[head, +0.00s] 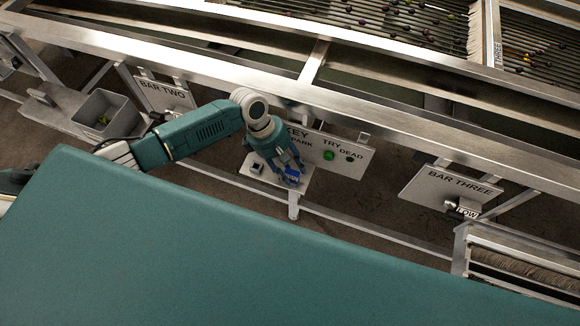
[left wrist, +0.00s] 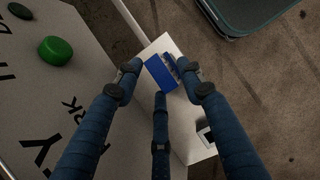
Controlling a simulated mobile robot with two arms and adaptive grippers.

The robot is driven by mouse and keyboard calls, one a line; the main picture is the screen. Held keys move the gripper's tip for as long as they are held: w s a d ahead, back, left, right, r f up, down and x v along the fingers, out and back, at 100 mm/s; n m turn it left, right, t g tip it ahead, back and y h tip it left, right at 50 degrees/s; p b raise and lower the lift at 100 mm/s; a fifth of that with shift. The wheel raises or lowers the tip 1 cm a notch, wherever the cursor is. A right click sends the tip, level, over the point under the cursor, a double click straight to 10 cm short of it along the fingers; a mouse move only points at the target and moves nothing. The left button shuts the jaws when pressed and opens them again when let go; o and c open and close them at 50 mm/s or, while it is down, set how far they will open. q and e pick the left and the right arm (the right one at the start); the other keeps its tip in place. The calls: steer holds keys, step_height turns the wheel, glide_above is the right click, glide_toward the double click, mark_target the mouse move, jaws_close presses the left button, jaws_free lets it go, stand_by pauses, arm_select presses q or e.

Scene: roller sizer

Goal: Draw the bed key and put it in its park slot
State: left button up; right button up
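The bed key shows as a blue block (left wrist: 161,73) at the outer end of a small pale shelf; it also shows in the head view (head: 291,174). My left gripper (head: 286,178) is over the shelf, pointing down. In the left wrist view its three dark blue fingers (left wrist: 160,78) surround the key closely, the tips beside it. I cannot tell if they all press on it. A dark square slot (head: 257,168) is in the shelf to the left of the key and shows free; it is at the lower right in the wrist view (left wrist: 205,133). My right gripper is out of view.
Behind the shelf is a sign plate (head: 335,150) reading KEY, PARK, TRY and DEAD, with a green button (head: 329,155). A BAR THREE plate (head: 450,187) is to the right. A grey bin (head: 104,116) is at left. A teal surface (head: 220,245) fills the foreground.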

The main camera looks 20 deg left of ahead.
arm_select(q)
steer(key=shift+a+r, duration=0.1)
steer(key=shift+r, duration=0.05)
steer(key=v, duration=1.1)
steer(key=shift+r, duration=0.4)
